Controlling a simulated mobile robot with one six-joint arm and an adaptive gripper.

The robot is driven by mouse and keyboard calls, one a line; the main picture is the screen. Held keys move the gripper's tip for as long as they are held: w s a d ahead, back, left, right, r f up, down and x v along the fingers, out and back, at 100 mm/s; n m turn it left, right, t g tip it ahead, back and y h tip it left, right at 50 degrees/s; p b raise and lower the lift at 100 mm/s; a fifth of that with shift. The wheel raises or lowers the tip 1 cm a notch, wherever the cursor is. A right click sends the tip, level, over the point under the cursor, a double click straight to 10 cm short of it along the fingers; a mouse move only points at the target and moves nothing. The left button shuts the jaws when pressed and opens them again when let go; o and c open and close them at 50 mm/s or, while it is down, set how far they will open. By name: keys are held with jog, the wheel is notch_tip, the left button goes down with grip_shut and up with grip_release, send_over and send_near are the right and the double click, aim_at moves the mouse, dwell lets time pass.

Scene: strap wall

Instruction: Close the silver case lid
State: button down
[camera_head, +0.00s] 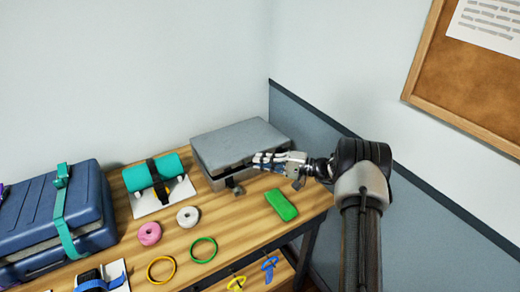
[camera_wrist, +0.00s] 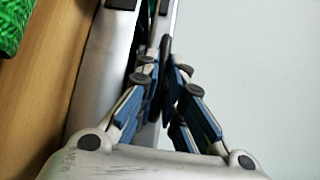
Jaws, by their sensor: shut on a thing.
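The silver case (camera_head: 212,178) stands at the back right of the wooden table against the wall. Its lid (camera_head: 240,140) is tilted slightly up, with a dark gap along the front edge. My gripper (camera_head: 258,160) is at the lid's front right edge. In the wrist view, my gripper (camera_wrist: 166,72) is shut on a dark piece at the lid's edge. The case body's silver side (camera_wrist: 100,60) runs along the left there, with the dark gap beside it. The fingers partly hide the gripped part.
A green block (camera_head: 281,205) lies just in front of the case. A teal roll (camera_head: 153,172) on a white stand is left of it, and a blue case (camera_head: 60,215) is farther left. Tape rolls and rings (camera_head: 203,250) lie in front. The wall is close behind.

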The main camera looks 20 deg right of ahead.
jog(key=shift+f, duration=0.35)
jog(key=c, duration=2)
grip_release()
jog(key=shift+r, duration=0.1)
jog(key=shift+s+d, duration=0.15)
jog(key=shift+d, duration=0.25)
jog(key=v, duration=0.6)
jog(key=shift+s+d, duration=0.2)
jog(key=shift+s, duration=0.2)
